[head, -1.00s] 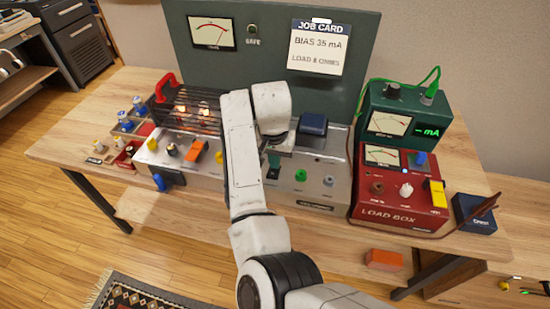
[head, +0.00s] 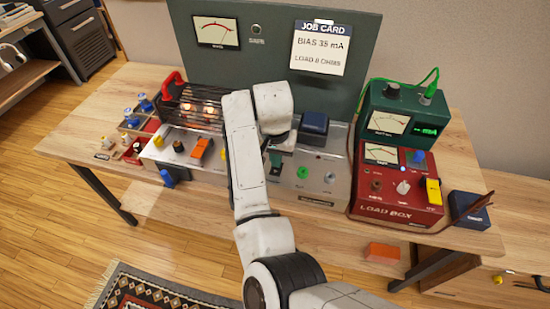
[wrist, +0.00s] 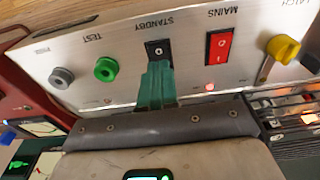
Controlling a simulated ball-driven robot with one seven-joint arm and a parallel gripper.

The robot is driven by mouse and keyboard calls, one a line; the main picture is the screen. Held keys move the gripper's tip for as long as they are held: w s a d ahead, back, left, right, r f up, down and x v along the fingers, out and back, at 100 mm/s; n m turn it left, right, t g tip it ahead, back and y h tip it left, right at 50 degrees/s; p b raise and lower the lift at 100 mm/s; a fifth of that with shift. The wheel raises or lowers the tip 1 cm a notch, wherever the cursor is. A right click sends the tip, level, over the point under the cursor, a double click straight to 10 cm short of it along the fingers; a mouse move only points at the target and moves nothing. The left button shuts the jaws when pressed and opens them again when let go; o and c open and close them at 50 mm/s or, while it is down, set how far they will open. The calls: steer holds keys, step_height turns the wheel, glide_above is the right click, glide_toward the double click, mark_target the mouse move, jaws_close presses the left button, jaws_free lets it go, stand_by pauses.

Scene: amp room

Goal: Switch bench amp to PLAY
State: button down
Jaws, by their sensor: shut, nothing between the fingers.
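The bench amp's silver front panel (head: 315,180) shows in the middle of the head view, with my arm across it. In the wrist view the panel (wrist: 125,35) appears upside down. Its black STANDBY switch (wrist: 158,50) sits between the green TEST knob (wrist: 105,69) and the red MAINS rocker (wrist: 219,46). My gripper (wrist: 157,68) has teal fingers, shut and empty, with the tips at the lower edge of the STANDBY switch. Contact cannot be told. The switch's position cannot be read, and no PLAY label is legible. A small red light (wrist: 210,87) glows near MAINS.
Glowing tubes in a cage (head: 190,105) stand left of my arm. A red load box (head: 400,190) and green meter (head: 405,115) stand close on the right. A tall panel with a job card (head: 320,48) rises behind.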

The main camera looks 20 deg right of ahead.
step_height(320, 180, up, 12)
steer(key=s, duration=0.1)
steer(key=shift+s+a+r+p, duration=0.2)
steer(key=shift+a+p, duration=0.1)
steer(key=shift+a, duration=0.15)
steer(key=shift+w, duration=0.15)
steer(key=b, duration=0.2)
glide_toward(276, 171)
steer(key=w+f, duration=0.1)
steer(key=f, duration=0.1)
steer(key=d+f, duration=0.1)
steer(key=f, duration=0.1)
steer(key=w+f, duration=0.1)
steer(key=f, duration=0.1)
steer(key=shift+w+d+f, duration=0.25)
steer(key=shift+w+d, duration=0.1)
steer(key=shift+d, duration=0.05)
steer(key=shift+f+p, duration=0.25)
steer(key=shift+p, duration=0.1)
steer(key=shift+s+p, duration=0.15)
steer(key=shift+p, duration=0.25)
steer(key=shift+s+a+r+p, duration=0.15)
steer(key=shift+s+a+p, duration=0.3)
steer(key=shift+p, duration=0.15)
